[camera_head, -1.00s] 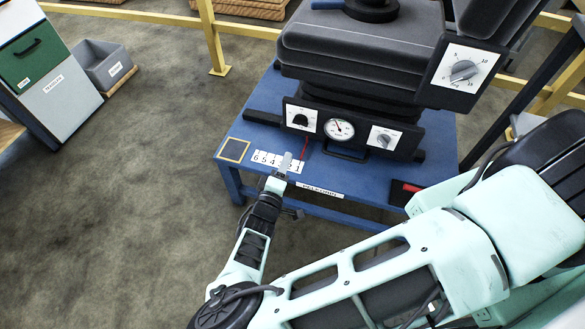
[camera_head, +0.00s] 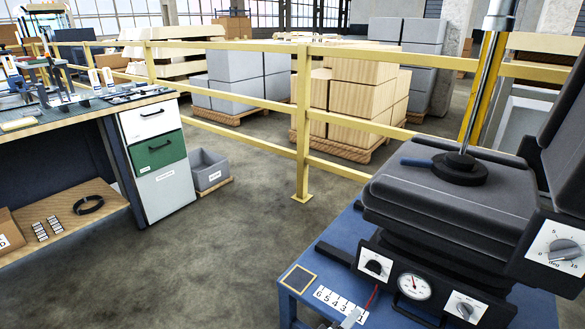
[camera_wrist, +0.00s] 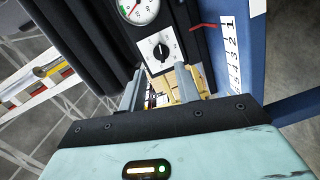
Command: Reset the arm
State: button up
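My gripper (camera_wrist: 160,86) shows in the wrist view with its two grey fingers apart and nothing between them. Behind the gap are a black panel with a dial (camera_wrist: 157,48) and a round gauge (camera_wrist: 138,8). In the head view only a pale fingertip of mine (camera_head: 351,318) shows at the bottom edge, near the number strip on the blue trolley (camera_head: 297,276). The rest of my arm is below that picture. A dark cushioned seat (camera_head: 450,200) stands on the trolley, with a gauge (camera_head: 414,286) on its front panel.
A workbench (camera_head: 70,108) with drawers stands at the left, a grey bin (camera_head: 210,169) beside it. A yellow railing (camera_head: 303,120) runs behind, with stacked blocks beyond. Floor between bench and trolley is clear. A dial box (camera_head: 553,250) juts out at the right.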

jog(key=s+r+m+g+y, duration=0.1)
jog(key=s+r+m+g, duration=0.3)
jog(key=s+g, duration=0.55)
jog(key=s+a+r+n+g+y, duration=0.1)
jog(key=s+a+r+g+y, duration=0.15)
jog(key=r, duration=0.35)
jog(key=s+a+r+g+y, duration=0.2)
jog(key=s+r+y, duration=0.1)
jog(key=r, duration=0.3)
jog(key=s+d+r+n+t+y+p, duration=0.1)
jog(key=s+r+y+p, duration=0.2)
jog(key=r+p, duration=0.6)
jog(key=s+d+r+n+y+p, duration=0.1)
jog(key=r+p, duration=0.8)
jog(key=r, duration=1.8)
jog(key=shift+s+d+r+n+t+y+p, duration=0.2)
jog(key=shift+s+d+n+t+y+p, duration=0.2)
jog(key=shift+s+n+y, duration=0.6)
jog(key=shift+s, duration=0.25)
